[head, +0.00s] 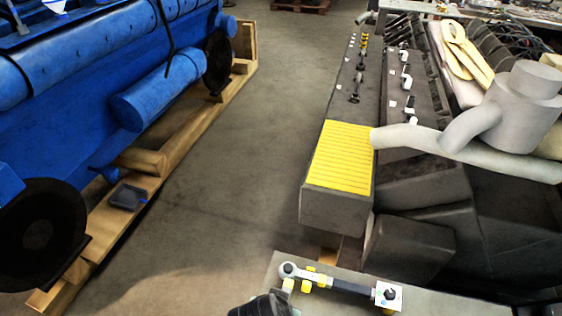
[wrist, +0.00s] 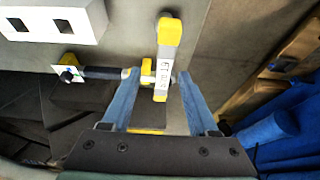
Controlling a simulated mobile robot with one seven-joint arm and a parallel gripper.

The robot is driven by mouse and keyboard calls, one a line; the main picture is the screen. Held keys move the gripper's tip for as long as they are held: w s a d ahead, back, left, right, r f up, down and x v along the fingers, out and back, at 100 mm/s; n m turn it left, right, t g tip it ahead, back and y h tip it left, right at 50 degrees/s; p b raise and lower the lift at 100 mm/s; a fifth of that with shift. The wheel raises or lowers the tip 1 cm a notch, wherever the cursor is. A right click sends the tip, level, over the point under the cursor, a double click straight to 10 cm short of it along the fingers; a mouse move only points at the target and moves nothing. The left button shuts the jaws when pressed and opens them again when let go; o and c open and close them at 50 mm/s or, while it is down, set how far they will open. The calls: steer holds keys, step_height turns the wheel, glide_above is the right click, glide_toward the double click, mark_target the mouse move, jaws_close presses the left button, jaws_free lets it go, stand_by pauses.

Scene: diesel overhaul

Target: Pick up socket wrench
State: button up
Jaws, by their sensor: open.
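The socket wrench (head: 352,287) lies across the grey bench top at the bottom of the head view. It has a round silver head at left, a dark handle and a square white end piece with a black knob. Yellow pieces sit beside and under it. In the wrist view its dark handle (wrist: 104,73) runs sideways to the left of my gripper (wrist: 160,75). My gripper is open, its two blue-grey fingers apart. A yellow and white labelled piece (wrist: 165,55) shows between and beyond the fingertips, where the wrench's other end is partly hidden. I cannot tell whether the fingers touch anything.
A white box with square holes (wrist: 52,20) stands near the wrench in the wrist view. A yellow ribbed panel (head: 340,157) and grey pipe (head: 420,139) lie beyond the bench. A blue engine (head: 90,90) stands on timber (head: 143,160) at left. The floor between is clear.

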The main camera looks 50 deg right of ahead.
steer(key=shift+x, duration=1.2)
steer(key=shift+a+p+x, duration=0.15)
steer(key=shift+p+x, duration=0.2)
steer(key=shift+x, duration=0.9)
steer(key=shift+a+p+x, duration=0.15)
steer(key=shift+p+x, duration=0.15)
steer(key=shift+x, duration=0.9)
steer(key=shift+w, duration=0.15)
jaws_close()
